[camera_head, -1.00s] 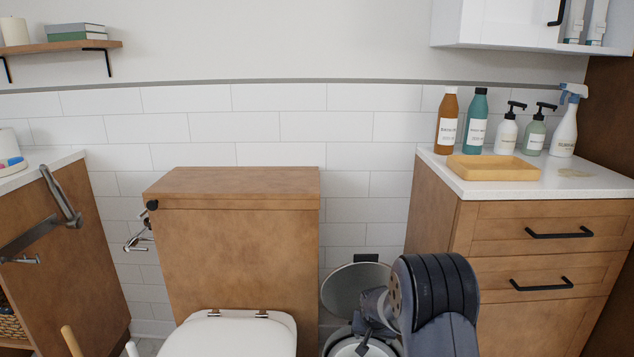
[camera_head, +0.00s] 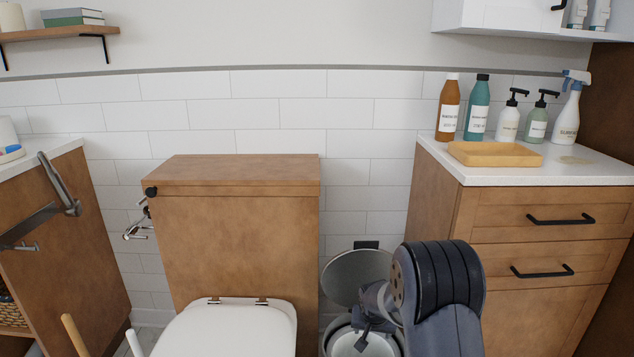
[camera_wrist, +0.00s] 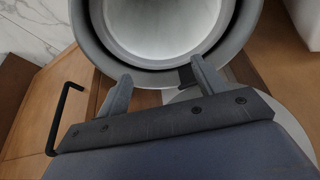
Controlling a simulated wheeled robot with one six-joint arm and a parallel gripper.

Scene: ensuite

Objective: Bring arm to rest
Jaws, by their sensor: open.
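My gripper (camera_wrist: 160,88) shows in the wrist view with its two fingers apart and nothing between them. In that view the fingertips overlap the near rim of a round grey bin (camera_wrist: 88,40), whose pale inside looks empty. In the head view my arm reaches down at the lower right, beside the open bin (camera_head: 343,340). The bin's round lid (camera_head: 350,275) is raised behind it.
A wooden cabinet with a white top (camera_head: 520,170) stands close on the right, holding several bottles and a wooden tray (camera_head: 495,154). The toilet (camera_head: 228,330) is to the left. A metal bar (camera_head: 58,185) fronts another cabinet (camera_head: 90,260) further left.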

